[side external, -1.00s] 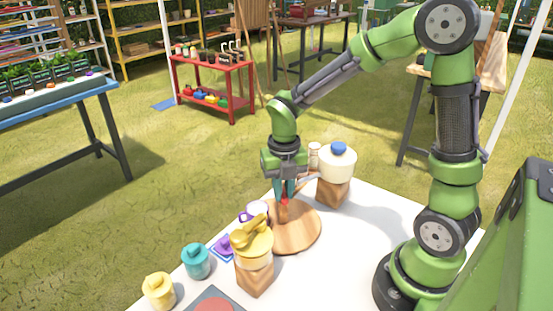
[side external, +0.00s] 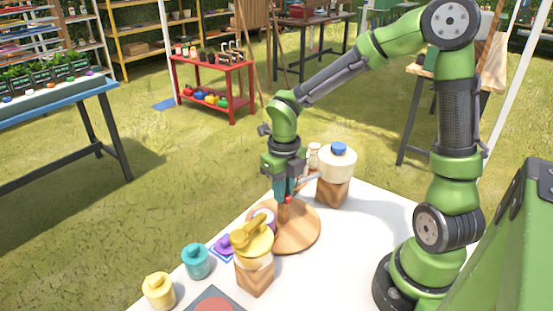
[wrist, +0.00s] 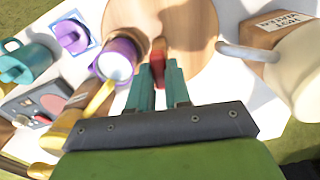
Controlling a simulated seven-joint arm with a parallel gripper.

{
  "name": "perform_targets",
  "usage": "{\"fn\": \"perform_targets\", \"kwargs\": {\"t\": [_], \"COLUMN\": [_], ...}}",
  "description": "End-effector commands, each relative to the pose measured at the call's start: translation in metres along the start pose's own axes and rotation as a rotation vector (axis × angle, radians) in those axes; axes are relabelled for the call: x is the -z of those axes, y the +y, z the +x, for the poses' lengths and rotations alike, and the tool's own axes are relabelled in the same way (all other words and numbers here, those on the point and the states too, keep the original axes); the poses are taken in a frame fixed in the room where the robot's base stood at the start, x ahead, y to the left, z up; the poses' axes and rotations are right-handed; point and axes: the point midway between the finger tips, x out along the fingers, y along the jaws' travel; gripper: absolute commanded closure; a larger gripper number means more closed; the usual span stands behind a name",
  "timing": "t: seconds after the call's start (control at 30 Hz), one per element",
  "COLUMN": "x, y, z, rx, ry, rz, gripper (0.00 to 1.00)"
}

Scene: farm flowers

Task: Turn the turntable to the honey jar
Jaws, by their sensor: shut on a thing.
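The turntable (side external: 310,228) is a round wooden disc on the white table; it also shows in the wrist view (wrist: 195,15). My gripper (side external: 287,197) points down over it, its teal fingers (wrist: 158,72) shut on a small red piece (wrist: 158,48) standing up from the disc; its lower part is partly hidden. A purple and white cup (wrist: 117,60) is at the disc's edge, largely hidden in the side view by a yellow lidded jar on a wooden block (side external: 254,272). I cannot read the yellow jar's label, so I cannot tell if it is the honey jar.
A cream pot with a blue knob (side external: 337,165) stands behind right on a block labelled hot water (wrist: 285,22). A teal pot (side external: 196,262), a small yellow pot (side external: 159,291) and a purple item on a blue-edged square (side external: 224,246) stand to the left. The table's right side is clear.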

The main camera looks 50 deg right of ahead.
Motion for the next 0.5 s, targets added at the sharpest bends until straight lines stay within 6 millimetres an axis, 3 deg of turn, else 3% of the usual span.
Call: {"fn": "perform_targets", "kwargs": {"t": [0.5], "x": [-0.0005], "y": [-0.0010], "z": [-0.0010], "rx": [0.002], "ry": [-0.001], "rz": [-0.166], "gripper": [1.00]}}
